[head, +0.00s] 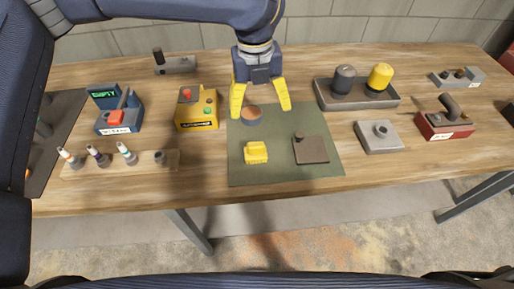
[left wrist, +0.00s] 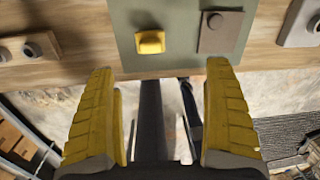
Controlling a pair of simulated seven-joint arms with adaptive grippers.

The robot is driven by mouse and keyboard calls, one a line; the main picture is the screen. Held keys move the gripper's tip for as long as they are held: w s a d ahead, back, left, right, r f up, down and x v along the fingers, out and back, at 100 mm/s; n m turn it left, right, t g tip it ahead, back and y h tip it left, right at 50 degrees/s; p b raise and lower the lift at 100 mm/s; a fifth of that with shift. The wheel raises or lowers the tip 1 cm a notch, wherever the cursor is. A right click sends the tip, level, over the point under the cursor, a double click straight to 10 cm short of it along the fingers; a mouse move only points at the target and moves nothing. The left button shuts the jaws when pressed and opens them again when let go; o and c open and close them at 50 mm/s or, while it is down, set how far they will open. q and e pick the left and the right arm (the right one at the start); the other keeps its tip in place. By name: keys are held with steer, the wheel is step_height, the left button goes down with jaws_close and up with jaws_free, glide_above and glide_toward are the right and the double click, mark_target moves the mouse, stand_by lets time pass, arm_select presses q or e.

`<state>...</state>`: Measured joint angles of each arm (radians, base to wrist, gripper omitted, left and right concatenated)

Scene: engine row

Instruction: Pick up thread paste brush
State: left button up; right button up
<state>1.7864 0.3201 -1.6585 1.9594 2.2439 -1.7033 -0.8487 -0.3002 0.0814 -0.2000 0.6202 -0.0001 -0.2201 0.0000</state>
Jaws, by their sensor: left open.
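My left gripper (head: 261,104) is open and points down over the back of the green mat (head: 290,173). I cannot tell which thing is the thread paste brush.
On the mat lie a yellow block (head: 256,152) and a brown plate (head: 311,150). A yellow button box (head: 197,112) stands left of the mat. A tray with two cylinders (head: 357,103), a grey block (head: 379,137) and a red block (head: 443,125) stand to the right.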

arm_select(q)
steer(key=s+f, duration=0.1)
glide_above(256, 153)
steer(key=shift+m+y, duration=0.3)
steer(key=shift+y, duration=0.1)
steer(key=f, duration=1)
steer(key=shift+w, duration=0.35)
steer(key=shift+w+a+f, duration=0.1)
steer(key=shift+w+f, duration=0.05)
steer(key=shift+f, duration=1.6)
steer(key=shift+w+f, duration=0.1)
steer(key=shift+f, duration=1.65)
steer(key=c, duration=1.3)
step_height(256, 153, up, 20)
